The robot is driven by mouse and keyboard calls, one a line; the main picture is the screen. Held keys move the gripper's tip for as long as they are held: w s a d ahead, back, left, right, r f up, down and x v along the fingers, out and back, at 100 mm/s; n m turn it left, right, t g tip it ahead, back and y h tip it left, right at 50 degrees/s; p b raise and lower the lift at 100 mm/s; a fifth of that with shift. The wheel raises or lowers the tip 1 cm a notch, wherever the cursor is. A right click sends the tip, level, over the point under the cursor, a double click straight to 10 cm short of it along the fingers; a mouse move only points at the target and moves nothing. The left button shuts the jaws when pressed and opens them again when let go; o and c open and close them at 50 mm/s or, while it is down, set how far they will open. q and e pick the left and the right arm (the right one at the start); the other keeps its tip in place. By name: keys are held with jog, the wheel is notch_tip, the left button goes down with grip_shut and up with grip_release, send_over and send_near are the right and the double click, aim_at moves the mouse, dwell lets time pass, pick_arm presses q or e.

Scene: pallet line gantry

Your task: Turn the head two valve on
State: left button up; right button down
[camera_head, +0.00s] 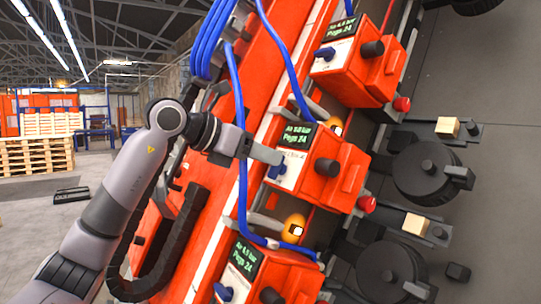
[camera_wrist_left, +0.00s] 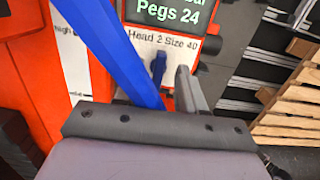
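The head two unit is the middle orange box (camera_head: 325,168), with a dark display reading Pegs 24. In the left wrist view its white label (camera_wrist_left: 165,48) reads Head 2 Size 40. Its blue valve lever (camera_wrist_left: 158,66) stands roughly upright in that view; in the head view the lever (camera_head: 276,171) is partly hidden by my gripper. My left gripper (camera_head: 272,155) is at the panel beside the lever. In the wrist view one grey finger stands right of the lever, apart from the centre line; the blue hose covers where the other would show. The gripper looks open and empty. My right gripper is not in view.
A blue hose (camera_head: 240,130) runs close by my left gripper and crosses the wrist view (camera_wrist_left: 108,50). Similar orange heads stand above (camera_head: 345,75) and below (camera_head: 270,270). Dark round parts and wooden blocks lie to the right. Pallets (camera_head: 40,155) stand far left.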

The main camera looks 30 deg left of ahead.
pick_arm(q)
jog(key=shift+x, duration=1.1)
grip_shut()
jog(key=shift+r+n, duration=0.1)
jog(key=shift+n, duration=0.3)
jog(key=n, duration=0.2)
jog(key=n+p, duration=0.1)
jog(key=n, duration=0.1)
jog(key=shift+a, duration=0.25)
jog(key=n, duration=0.4)
jog(key=n+y+p, duration=0.1)
jog(key=n, duration=0.4)
jog(key=a+f+n+p, duration=0.1)
jog(key=n, duration=0.3)
jog(key=shift+n+y, duration=0.3)
